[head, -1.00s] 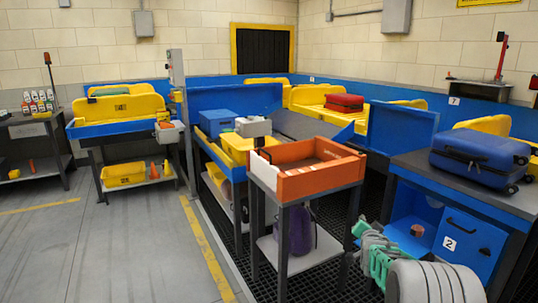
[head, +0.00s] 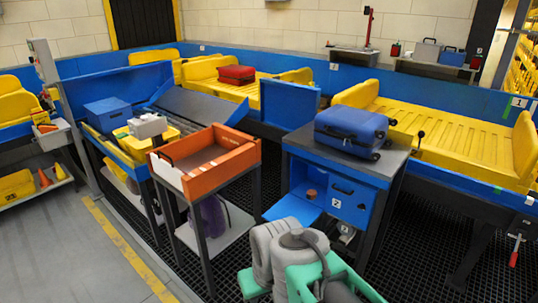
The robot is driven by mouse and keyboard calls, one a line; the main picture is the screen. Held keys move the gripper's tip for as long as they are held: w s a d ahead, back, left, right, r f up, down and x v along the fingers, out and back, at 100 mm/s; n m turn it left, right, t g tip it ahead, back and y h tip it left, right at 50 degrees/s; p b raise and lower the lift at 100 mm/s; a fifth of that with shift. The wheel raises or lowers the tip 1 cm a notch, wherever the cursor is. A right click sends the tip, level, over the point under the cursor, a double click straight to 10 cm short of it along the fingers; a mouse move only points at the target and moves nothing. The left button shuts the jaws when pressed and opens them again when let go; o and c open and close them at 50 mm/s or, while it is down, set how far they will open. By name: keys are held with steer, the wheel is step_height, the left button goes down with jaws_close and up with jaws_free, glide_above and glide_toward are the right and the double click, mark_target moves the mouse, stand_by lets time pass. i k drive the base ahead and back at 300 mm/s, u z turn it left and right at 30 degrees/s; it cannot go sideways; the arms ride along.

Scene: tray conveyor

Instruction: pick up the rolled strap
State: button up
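A small reddish-brown roll (head: 311,194), which looks like the rolled strap, sits in the open left compartment of the blue cabinet (head: 290,166) in the head view. It is small in the picture, so its exact shape is hard to tell. A blue flap (head: 293,208) lies open in front of that compartment. My grey and green arm rises at the bottom centre, in front of the cabinet. My gripper cannot be made out, so its state does not show.
A blue suitcase (head: 351,131) lies on the cabinet's top. A closed blue door (head: 352,198) marked 2 is beside the compartment. An orange-and-white tray (head: 207,165) stands on a cart to the left. A yellow conveyor (head: 440,135) runs behind. Dark grating (head: 420,250) at the right is clear.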

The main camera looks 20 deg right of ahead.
mark_target(312, 194)
steer(key=k, duration=0.5)
steer(key=u, duration=1.35)
steer(key=i, duration=1.15)
steer(key=z, duration=2.9)
